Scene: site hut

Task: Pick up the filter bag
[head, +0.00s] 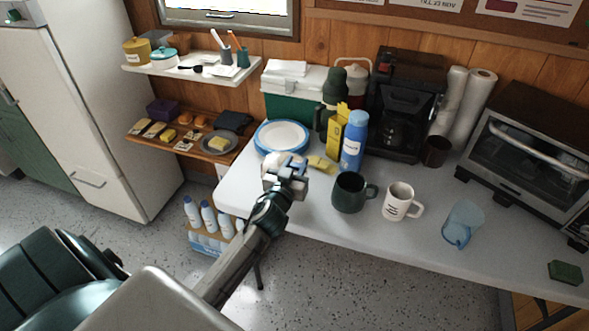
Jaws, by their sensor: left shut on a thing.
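My left gripper (289,177) is over the left part of the white table (316,216), in front of the stacked plates. It is shut on a small whitish thing (271,172), which looks like the filter bag. The gripper's fingers and wrist hide much of it, so its full shape does not show. I cannot tell whether it touches the table. My right gripper is not in view.
Blue-rimmed plates (282,137), a yellow packet (320,163), a blue bottle (353,141) and a dark green mug (349,193) stand close by. A white mug (399,202) and blue tumbler (462,224) are further right. A black coffee maker (400,110) stands behind.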

